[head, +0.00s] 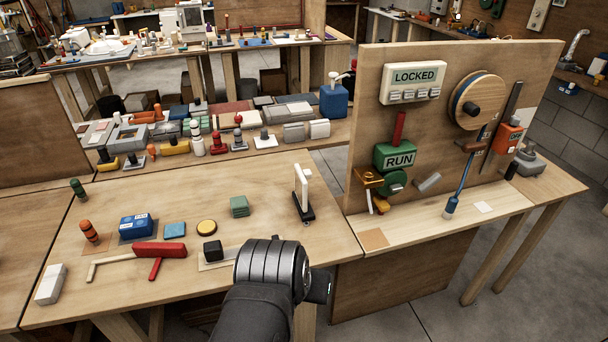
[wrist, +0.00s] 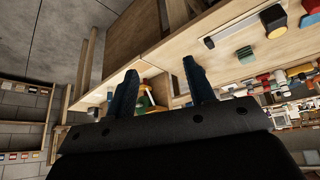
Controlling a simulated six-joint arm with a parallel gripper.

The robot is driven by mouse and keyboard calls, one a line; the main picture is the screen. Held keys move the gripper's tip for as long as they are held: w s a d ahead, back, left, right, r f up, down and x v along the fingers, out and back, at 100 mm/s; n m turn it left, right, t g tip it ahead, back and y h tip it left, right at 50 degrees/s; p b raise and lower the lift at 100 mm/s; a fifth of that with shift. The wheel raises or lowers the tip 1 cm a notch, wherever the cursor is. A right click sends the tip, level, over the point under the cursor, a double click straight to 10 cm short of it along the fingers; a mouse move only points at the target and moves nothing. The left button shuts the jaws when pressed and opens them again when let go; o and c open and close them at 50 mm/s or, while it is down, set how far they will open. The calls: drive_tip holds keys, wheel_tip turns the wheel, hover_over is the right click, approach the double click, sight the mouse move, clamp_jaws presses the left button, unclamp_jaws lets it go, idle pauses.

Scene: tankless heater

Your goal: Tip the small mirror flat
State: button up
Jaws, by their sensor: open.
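The likely small mirror is a narrow white upright piece (head: 302,187) on a black base (head: 303,215), near the right end of the table in the head view. It stands upright and is seen nearly edge-on, so its face cannot be made out. A small black shape (wrist: 209,43) beside one finger in the wrist view may be its base. My gripper (wrist: 160,68) is open and empty, with its two dark fingers apart. In the head view my wrist is at the front table edge, nearer the camera than the mirror and apart from it; the fingers are mostly hidden.
A green block (head: 239,206), yellow disc (head: 207,227) and black block (head: 213,250) lie left of the mirror. A red tool (head: 158,250) lies farther left. An upright wooden panel (head: 440,135) with fittings stands to the right. Bare tabletop surrounds the mirror's base.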

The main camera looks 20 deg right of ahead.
drive_tip(key=w+d+r+m+g+h, duration=0.1)
drive_tip(key=w+d+r+m+h, duration=0.2)
drive_tip(key=w+d+r, duration=0.45)
drive_tip(key=w+d+r+m+h, duration=0.2)
drive_tip(key=w+d+r, duration=0.2)
drive_tip(key=d+r, duration=0.55)
drive_tip(key=m+g+y, duration=0.4)
drive_tip(key=m, duration=0.3)
hover_over(307, 171)
drive_tip(key=a, duration=0.7)
wheel_tip(307, 171, down, 10)
drive_tip(key=x, duration=1.7)
drive_tip(key=shift+d+r, duration=0.15)
drive_tip(key=shift+d, duration=0.25)
drive_tip(key=shift+c, duration=0.4)
drive_tip(key=shift+h, duration=0.3)
clamp_jaws()
